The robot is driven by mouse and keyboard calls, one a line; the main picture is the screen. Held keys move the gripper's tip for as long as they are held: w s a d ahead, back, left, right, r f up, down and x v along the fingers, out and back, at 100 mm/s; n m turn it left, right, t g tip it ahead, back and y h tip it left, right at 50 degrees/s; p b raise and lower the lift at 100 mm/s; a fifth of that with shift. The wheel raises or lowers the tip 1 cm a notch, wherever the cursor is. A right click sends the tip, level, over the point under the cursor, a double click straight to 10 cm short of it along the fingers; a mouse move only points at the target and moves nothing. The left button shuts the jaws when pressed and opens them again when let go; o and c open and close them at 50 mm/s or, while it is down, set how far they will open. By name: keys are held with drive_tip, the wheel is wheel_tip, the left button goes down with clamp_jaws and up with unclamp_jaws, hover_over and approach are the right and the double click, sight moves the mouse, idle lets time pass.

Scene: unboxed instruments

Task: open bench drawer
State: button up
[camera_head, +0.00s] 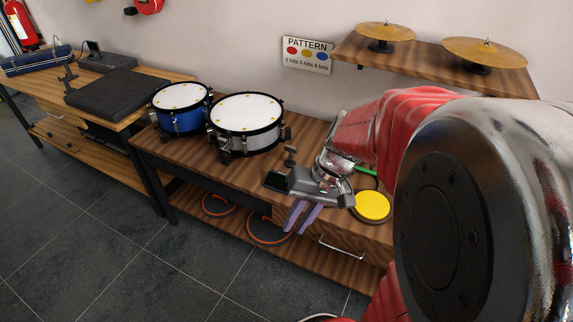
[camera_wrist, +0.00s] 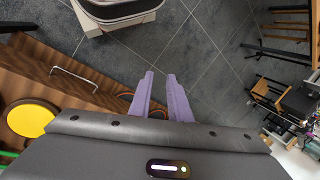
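The bench drawer (camera_head: 358,243) is in the front of the wooden drum bench, below the yellow pad, and it looks shut. Its thin silver bar handle (camera_head: 340,249) runs along the front. In the wrist view the handle (camera_wrist: 74,79) is at the upper left, to the left of my fingers. My gripper (camera_head: 297,226) is in front of the bench, left of the handle and apart from it. Its two purple fingers point down with a gap between them and nothing held; they also show in the wrist view (camera_wrist: 160,75). My arm hides part of the bench's right end.
A blue drum (camera_head: 181,107), a white drum (camera_head: 246,123) and a yellow pad (camera_head: 372,206) stand on the bench top. Orange rings (camera_head: 269,229) lie on the lower shelf. Cymbals (camera_head: 485,52) sit on a wall shelf. The tiled floor (camera_head: 130,235) in front is clear.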

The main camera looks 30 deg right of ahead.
drive_tip(key=w+d+f+m+t+y, duration=0.1)
drive_tip(key=d+f+m+t+y, duration=0.5)
drive_tip(key=d+f, duration=0.8)
drive_tip(key=s+d+f+m+t+h, duration=0.1)
drive_tip(key=s+d+f+m+t, duration=0.15)
drive_tip(key=f, duration=0.25)
drive_tip(key=s+d+f+m+t, duration=0.1)
drive_tip(key=d+f+m, duration=0.25)
drive_tip(key=f, duration=0.25)
drive_tip(key=m+t+h, duration=0.4)
approach(336, 249)
drive_tip(key=f+v, duration=0.1)
drive_tip(key=v, duration=0.3)
drive_tip(key=shift+w+d+r, duration=0.1)
drive_tip(key=shift+w+r, duration=0.1)
drive_tip(key=shift+w, duration=0.15)
drive_tip(key=shift+x, duration=6.8)
drive_tip(key=shift+c, duration=0.3)
